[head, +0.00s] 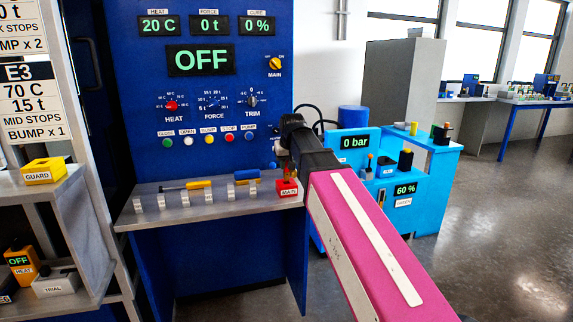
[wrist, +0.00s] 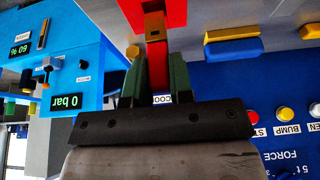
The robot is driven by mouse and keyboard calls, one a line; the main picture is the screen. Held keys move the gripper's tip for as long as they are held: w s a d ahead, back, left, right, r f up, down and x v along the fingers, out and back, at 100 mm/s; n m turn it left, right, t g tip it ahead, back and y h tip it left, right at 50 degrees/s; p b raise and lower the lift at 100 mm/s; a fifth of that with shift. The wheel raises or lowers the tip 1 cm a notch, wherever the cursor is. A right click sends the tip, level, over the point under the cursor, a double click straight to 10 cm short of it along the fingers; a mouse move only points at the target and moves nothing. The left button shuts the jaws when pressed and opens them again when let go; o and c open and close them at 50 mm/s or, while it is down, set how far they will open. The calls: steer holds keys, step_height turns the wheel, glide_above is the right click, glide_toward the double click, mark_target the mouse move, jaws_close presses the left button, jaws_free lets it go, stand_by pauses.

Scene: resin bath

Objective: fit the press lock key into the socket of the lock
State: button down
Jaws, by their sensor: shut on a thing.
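My gripper (wrist: 157,80) is shut on a red key (wrist: 158,62) in the wrist view. In the head view this red lock (head: 288,191), with a white label, sits at the right end of the grey press ledge. My dark gripper end (head: 287,168) is just above it there, hiding most of the key. The socket's opening is hidden, and I cannot tell whether the shaft is inside it.
The grey ledge (head: 150,212) also carries a yellow-handled tool (head: 197,184) and a blue-handled piece (head: 245,176) on several small holders. The blue press panel (head: 140,95) rises behind, its display reading OFF. A light-blue bench (head: 424,180) stands right.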

steer(key=shift+f, duration=1.65)
steer(key=c, duration=0.9)
jaws_free()
steer(key=v, duration=1)
steer(key=shift+s+r, duration=0.2)
steer(key=shift+r, duration=0.15)
step_height(320, 180, up, 12)
glide_above(287, 172)
steer(key=s, duration=0.3)
steer(key=shift+d, duration=0.45)
steer(key=shift+s, duration=0.1)
